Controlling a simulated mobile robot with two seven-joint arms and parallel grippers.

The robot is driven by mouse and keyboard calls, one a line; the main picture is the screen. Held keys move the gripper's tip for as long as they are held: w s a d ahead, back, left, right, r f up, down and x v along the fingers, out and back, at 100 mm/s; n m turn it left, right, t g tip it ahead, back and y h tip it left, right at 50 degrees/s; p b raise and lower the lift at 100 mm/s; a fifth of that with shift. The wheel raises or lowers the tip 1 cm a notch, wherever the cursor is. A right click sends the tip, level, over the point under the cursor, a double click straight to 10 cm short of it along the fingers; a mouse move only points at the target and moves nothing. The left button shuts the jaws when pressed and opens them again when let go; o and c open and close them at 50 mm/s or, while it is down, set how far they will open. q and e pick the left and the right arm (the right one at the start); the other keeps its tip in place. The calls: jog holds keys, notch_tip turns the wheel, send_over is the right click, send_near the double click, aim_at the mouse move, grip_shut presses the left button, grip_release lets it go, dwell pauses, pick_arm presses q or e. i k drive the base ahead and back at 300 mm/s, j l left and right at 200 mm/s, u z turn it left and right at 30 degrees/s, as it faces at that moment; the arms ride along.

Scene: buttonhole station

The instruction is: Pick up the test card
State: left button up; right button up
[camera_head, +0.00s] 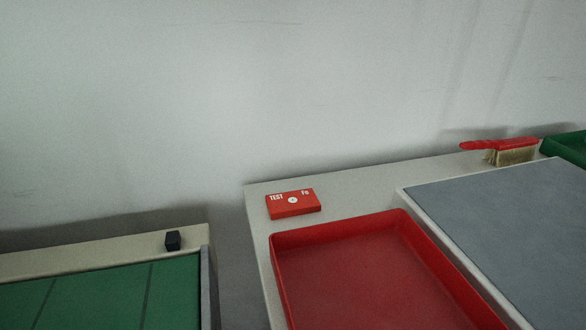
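The test card (293,210) is a small flat red block with white "TEST" lettering and a white round mark on top. It lies flat near the back left corner of the right-hand light table, just behind a red tray. Nothing touches it from above. Neither of my grippers shows in the head view.
The empty red tray (290,242) stands in front of the card. Right of it is a grey panel with a pale frame (446,235). A red-handled brush (512,153) and a green container (566,146) are at the back right. A gap separates the left green-topped table (100,293), which bears a small dark block (173,241).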

aim_at(298, 203)
jog(key=i+l, duration=0.2)
jog(key=i, duration=0.3)
jog(key=i+l, duration=0.2)
jog(key=i, duration=0.35)
